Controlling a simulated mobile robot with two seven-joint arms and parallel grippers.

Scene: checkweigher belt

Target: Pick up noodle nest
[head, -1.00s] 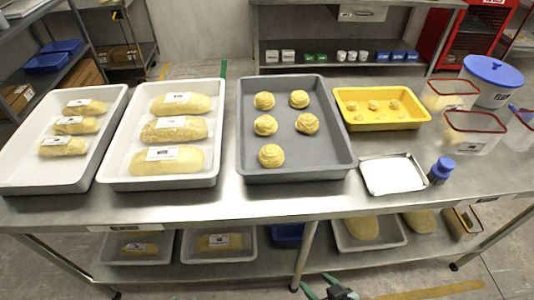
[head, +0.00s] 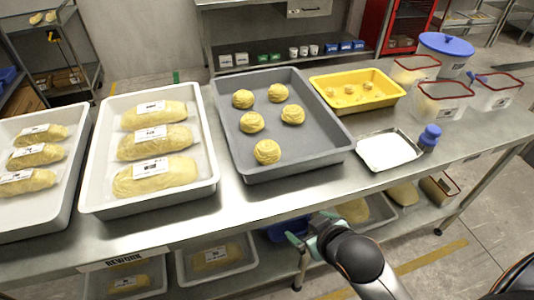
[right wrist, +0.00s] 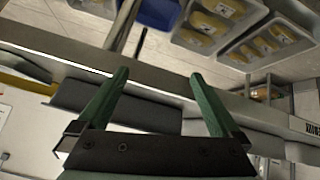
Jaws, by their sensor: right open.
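Several round, coiled yellow noodle nests lie in a grey tray (head: 310,148) on the steel table. The nearest noodle nest (head: 267,151) is by the tray's front; others are a left-middle nest (head: 253,122), a right-middle nest (head: 292,115) and two at the back. My right gripper (head: 308,228) is below and in front of the table's front edge, apart from the tray. In the right wrist view its two green fingers (right wrist: 155,90) are spread with nothing between them. My left gripper is not in view.
White trays with wrapped, labelled loaves (head: 155,174) stand at left. A yellow tray (head: 345,108) with small pieces, a small metal tray (head: 410,165) and a blue-capped bottle (head: 428,138) are at right. The table edge and a lower shelf with trays lie near my right gripper.

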